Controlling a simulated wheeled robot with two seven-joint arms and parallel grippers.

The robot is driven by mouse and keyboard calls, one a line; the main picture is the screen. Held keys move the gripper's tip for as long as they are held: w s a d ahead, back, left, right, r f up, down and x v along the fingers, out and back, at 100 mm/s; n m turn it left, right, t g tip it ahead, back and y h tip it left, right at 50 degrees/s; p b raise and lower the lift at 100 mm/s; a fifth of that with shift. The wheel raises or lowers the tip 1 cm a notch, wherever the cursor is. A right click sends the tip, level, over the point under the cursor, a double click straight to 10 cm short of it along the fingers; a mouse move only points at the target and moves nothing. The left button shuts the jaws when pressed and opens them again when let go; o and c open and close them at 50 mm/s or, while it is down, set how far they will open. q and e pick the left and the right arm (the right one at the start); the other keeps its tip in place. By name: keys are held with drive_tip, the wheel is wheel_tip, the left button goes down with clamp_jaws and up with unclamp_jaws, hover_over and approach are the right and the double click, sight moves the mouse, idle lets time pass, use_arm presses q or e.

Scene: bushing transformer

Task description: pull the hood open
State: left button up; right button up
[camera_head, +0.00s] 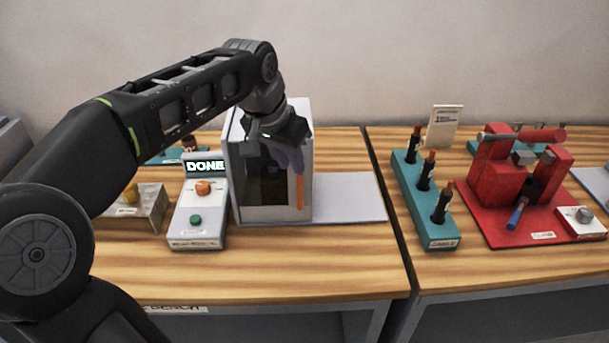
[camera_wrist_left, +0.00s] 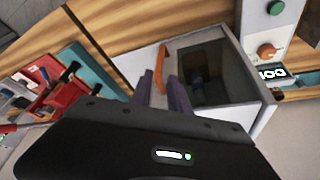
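The hood (camera_head: 306,140) is a white box with a dark window (camera_head: 262,185) in its front, standing on the left wooden bench. It looks shut. An orange upright handle (camera_head: 300,191) is on the right side of its front; it also shows in the left wrist view (camera_wrist_left: 160,66). My left gripper (camera_head: 292,160) reaches down in front of the hood, its purple fingers near the handle's upper end. In the wrist view the fingers (camera_wrist_left: 161,92) are apart, with the handle just past their tips. I cannot tell whether they touch it. My right gripper is not in view.
A teal rack (camera_head: 425,205) and a red fixture (camera_head: 510,200) stand on the right bench.

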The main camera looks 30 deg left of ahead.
sight(298, 177)
use_arm(q)
drive_tip(key=p+x, duration=0.1)
drive_tip(key=x, duration=0.7)
drive_tip(key=shift+w, duration=0.1)
drive_tip(key=shift+c, duration=0.3)
clamp_jaws()
idle(1.1)
